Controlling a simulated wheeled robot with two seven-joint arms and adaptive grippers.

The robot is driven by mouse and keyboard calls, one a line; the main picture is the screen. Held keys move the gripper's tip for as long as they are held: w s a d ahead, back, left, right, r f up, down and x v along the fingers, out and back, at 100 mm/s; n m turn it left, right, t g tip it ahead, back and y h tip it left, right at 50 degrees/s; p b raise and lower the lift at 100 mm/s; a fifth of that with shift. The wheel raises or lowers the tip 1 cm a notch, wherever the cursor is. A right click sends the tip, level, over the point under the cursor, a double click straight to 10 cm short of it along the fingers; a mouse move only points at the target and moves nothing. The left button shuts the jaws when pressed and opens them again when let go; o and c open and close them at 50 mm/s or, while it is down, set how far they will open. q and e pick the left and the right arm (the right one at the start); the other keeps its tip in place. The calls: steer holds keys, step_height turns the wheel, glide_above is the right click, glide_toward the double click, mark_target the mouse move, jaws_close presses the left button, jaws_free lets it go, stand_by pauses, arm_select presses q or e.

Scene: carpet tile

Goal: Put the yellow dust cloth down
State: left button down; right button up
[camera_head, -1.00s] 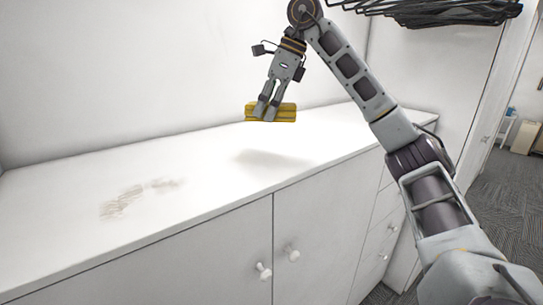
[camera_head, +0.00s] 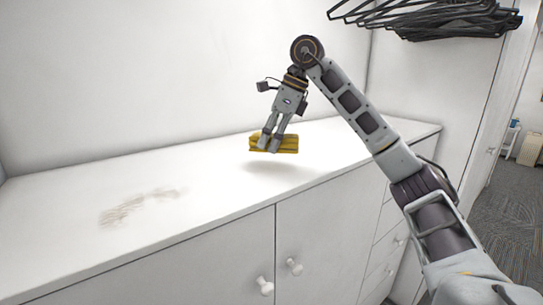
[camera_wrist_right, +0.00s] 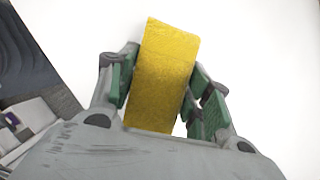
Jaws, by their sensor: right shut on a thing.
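The yellow dust cloth (camera_head: 290,144) is a folded, block-like piece held by my right gripper (camera_head: 269,143). The gripper points down and is shut on it, above the white cabinet top (camera_head: 215,190). A soft shadow lies on the top below the cloth, with a small gap between them. In the right wrist view the cloth (camera_wrist_right: 163,75) sits between the two green-padded fingers (camera_wrist_right: 160,95). My left gripper is not in view.
A brownish smudge (camera_head: 138,205) marks the cabinet top at the left. The rest of the top is clear. Black hangers (camera_head: 430,18) hang at the upper right. White knobs (camera_head: 294,267) stick out from the cabinet doors.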

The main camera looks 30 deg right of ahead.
mark_target(272, 166)
steer(key=shift+f, duration=0.35)
steer(key=shift+d+f, duration=0.1)
steer(key=shift+f, duration=1.7)
steer(key=shift+f, duration=0.25)
steer(key=o, duration=0.9)
steer(key=shift+r, duration=0.1)
